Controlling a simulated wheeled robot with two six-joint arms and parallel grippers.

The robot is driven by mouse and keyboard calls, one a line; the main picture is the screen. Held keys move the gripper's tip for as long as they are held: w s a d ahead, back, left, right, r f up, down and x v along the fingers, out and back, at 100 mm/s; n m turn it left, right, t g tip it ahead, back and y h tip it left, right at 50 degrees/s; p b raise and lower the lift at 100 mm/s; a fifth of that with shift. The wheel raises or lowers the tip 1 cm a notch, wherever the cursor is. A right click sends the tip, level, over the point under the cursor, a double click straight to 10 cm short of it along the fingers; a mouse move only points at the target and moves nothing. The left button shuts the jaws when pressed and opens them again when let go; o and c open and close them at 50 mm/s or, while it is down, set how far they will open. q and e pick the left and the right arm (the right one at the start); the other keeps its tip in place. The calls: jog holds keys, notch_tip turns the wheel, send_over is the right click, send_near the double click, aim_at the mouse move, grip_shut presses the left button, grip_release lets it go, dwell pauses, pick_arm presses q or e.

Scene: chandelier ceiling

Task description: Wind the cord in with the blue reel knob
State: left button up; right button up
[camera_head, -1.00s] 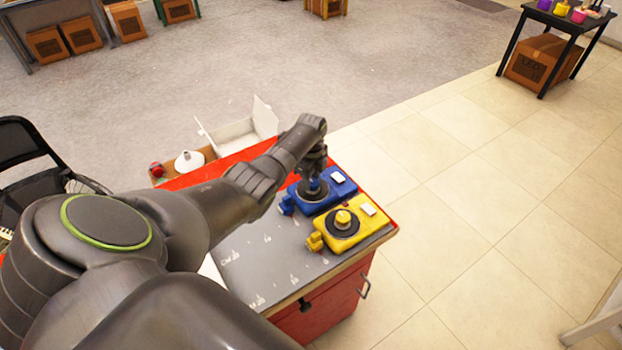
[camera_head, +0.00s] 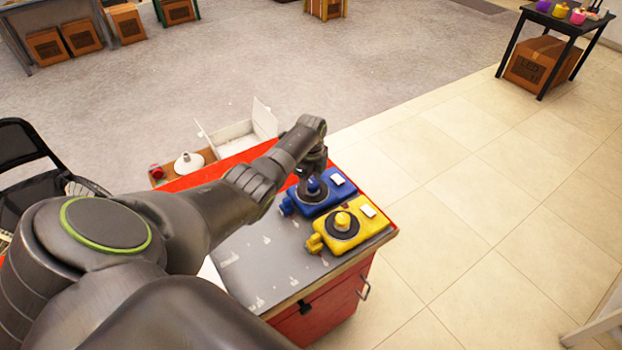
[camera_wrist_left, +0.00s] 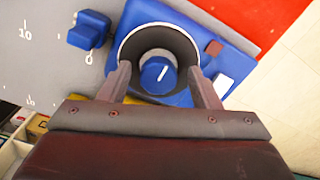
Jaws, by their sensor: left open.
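The blue reel (camera_head: 330,200) sits on the workbench top. Its blue knob (camera_head: 313,186) stands up from a dark round disc. My left gripper (camera_head: 311,168) is open and empty, just above and behind the knob in the head view. In the left wrist view its fingers (camera_wrist_left: 160,70) stand on either side of the knob, apart from it. The cord cannot be made out. My right gripper is not in view.
A yellow reel box (camera_head: 345,232) with a yellow knob stands close beside the blue one. The red-edged bench (camera_head: 270,262) has a grey top with printed marks. A white open box (camera_head: 245,132), a white cone and a red button lie behind my arm.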

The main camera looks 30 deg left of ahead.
aim_at(311, 182)
pick_arm(q)
jog(key=shift+r, duration=0.1)
jog(key=shift+r, duration=0.3)
notch_tip(311, 182, up, 17)
jog(key=b, duration=0.2)
jog(key=shift+f, duration=0.2)
jog(key=shift+f, duration=0.1)
